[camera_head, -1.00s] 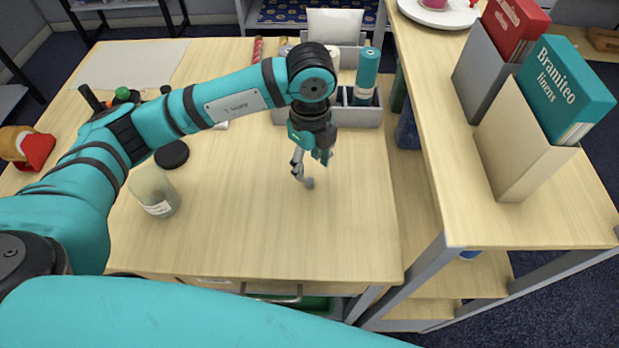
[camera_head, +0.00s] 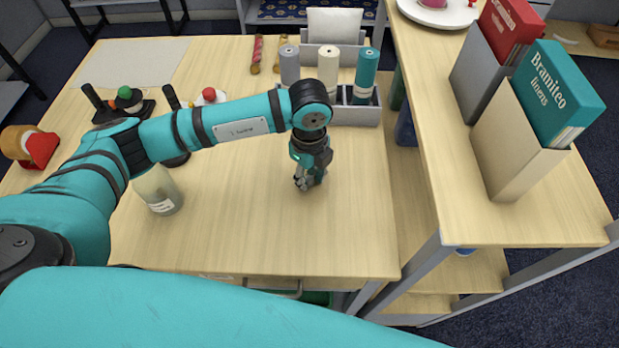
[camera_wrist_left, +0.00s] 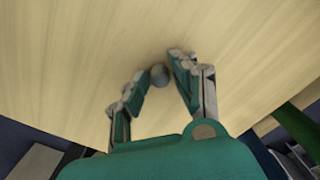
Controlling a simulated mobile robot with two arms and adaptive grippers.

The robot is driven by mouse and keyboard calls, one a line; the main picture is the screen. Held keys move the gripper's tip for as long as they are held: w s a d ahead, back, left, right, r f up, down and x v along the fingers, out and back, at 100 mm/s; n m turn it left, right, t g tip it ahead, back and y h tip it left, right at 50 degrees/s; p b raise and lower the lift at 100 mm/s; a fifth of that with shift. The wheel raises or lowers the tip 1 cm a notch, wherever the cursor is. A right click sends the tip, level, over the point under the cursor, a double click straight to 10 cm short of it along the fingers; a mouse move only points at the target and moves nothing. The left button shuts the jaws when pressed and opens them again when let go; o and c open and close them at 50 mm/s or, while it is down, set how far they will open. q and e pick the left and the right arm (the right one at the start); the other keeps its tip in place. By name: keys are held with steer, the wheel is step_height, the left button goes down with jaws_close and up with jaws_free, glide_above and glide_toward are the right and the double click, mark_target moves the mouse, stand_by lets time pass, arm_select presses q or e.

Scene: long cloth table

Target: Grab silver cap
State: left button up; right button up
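The silver cap (camera_wrist_left: 159,75) is a small round grey thing on the wooden table top. In the head view my left gripper (camera_head: 304,187) points down at the table top, right of the middle, and hides the cap. My right gripper is not in view.
A glass jar (camera_head: 158,190) stands to the left of the gripper. A grey organiser (camera_head: 350,115) with several thread cones is behind it. A wooden shelf unit (camera_head: 500,215) with box files borders the table on the right. The table (camera_head: 260,245) in front is clear.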

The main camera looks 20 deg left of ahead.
arm_select(q)
steer(key=c, duration=0.4)
steer(key=shift+r, duration=0.15)
